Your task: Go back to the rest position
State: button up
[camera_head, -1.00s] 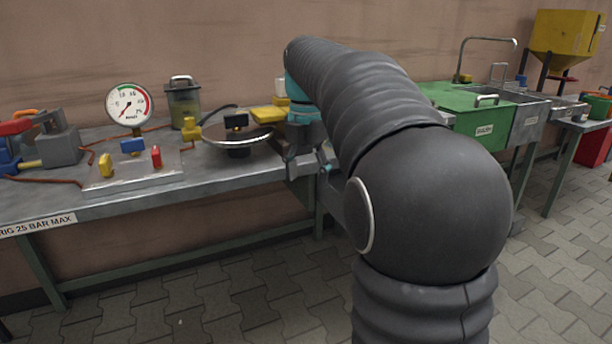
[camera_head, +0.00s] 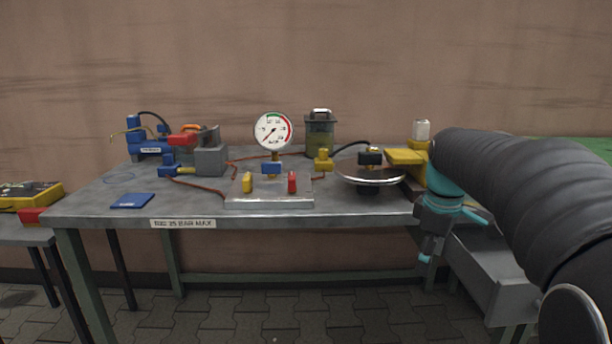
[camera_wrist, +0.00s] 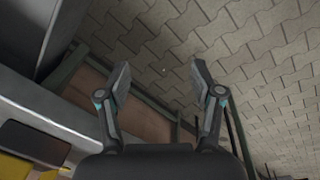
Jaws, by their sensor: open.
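My gripper (camera_wrist: 158,80) shows in the wrist view with its two fingers spread apart and nothing between them. Behind the fingers lie the paved floor and part of a bench frame. In the head view my gripper (camera_head: 426,256) hangs at the right end of the workbench (camera_head: 330,215), in front of its edge and pointing down. My dark, sleeved arm fills the right side of the head view and hides what is behind it.
The bench carries a pressure gauge (camera_head: 273,131), a plate with a yellow and a red valve (camera_head: 292,182), a round metal dish (camera_head: 370,180), a lidded canister (camera_head: 320,133) and a blue pad (camera_head: 132,201). A second table (camera_head: 25,236) stands at the left. Paved floor (camera_head: 250,315) lies in front.

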jog(key=s+a+f+m+t, duration=0.1)
jog(key=s+a+m, duration=0.2)
jog(key=s, duration=0.4)
jog(key=s+a+f+m+t+p, duration=0.1)
jog(key=s+a+f+m, duration=0.1)
jog(key=s, duration=0.6)
jog(key=s+a+f+m+t+p, duration=0.1)
jog(key=s+a+m+t, duration=0.1)
jog(key=s+m, duration=0.3)
jog(key=shift+s+a+f, duration=0.35)
jog(key=shift+s+a, duration=0.55)
jog(key=shift+s, duration=0.25)
